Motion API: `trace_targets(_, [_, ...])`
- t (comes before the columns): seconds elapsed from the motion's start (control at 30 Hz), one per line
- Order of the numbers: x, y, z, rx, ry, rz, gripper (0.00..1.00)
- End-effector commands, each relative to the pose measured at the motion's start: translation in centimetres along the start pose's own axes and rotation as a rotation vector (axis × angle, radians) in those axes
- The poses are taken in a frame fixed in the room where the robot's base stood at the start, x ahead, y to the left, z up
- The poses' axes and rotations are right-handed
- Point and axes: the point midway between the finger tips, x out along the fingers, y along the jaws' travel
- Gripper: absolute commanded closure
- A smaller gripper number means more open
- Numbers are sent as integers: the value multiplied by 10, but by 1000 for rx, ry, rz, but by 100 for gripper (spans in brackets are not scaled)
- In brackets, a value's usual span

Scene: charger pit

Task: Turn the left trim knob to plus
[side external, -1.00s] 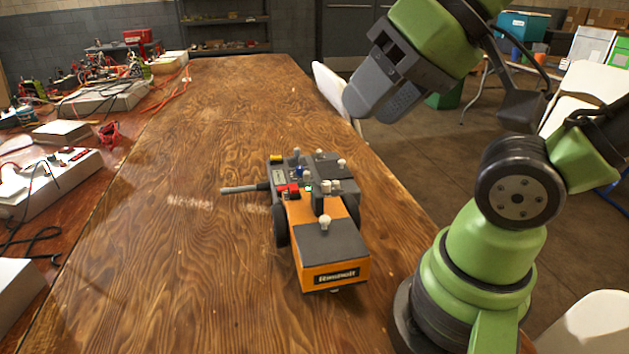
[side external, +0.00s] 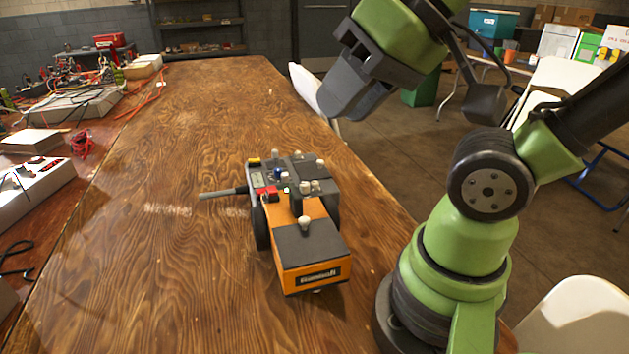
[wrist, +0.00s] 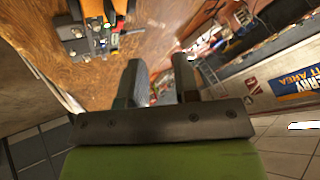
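An orange and dark grey wheeled unit (side external: 318,272) stands on the wooden table in the side view. Its rear deck carries several small pale knobs (side external: 310,187), a blue part (side external: 278,174), a red block (side external: 267,194) and a small green light. Another pale knob (side external: 304,223) stands on the front cover. I cannot tell which is the left trim knob, nor read any plus mark. My gripper (side external: 340,108) is high above and behind the unit, touching nothing. In the wrist view its two fingers (wrist: 160,70) are apart and empty; part of the unit (wrist: 95,15) shows at top left.
A grey rod (side external: 220,193) sticks out left from the unit. The wooden table (side external: 190,110) is clear around it. A side bench at left holds cables and white boxes (side external: 35,195). A white chair (side external: 305,88) stands beyond the table's right edge.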

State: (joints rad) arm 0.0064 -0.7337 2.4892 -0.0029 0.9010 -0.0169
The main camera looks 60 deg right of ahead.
Motion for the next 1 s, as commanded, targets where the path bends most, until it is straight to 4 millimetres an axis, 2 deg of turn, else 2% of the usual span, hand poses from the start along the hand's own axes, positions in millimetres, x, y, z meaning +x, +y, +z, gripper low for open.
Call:
trace_targets(0.13, [10, 5, -24, -77, -41, 62, 71])
trace_targets(0.27, [30, 20, -59, -210, -120, 141, 71])
trace_targets(0.4, [60, 50, -94, -364, -229, 199, 71])
trace_targets(0.53, [93, 88, -117, -498, -346, 221, 71])
trace_targets(0.67, [128, 135, -129, -625, -467, 210, 71])
trace_targets(0.8, [159, 180, -128, -737, -572, 171, 71])
trace_targets(0.9, [174, 203, -124, -790, -621, 143, 71])
trace_targets(1.0, [182, 216, -121, -822, -646, 124, 71])
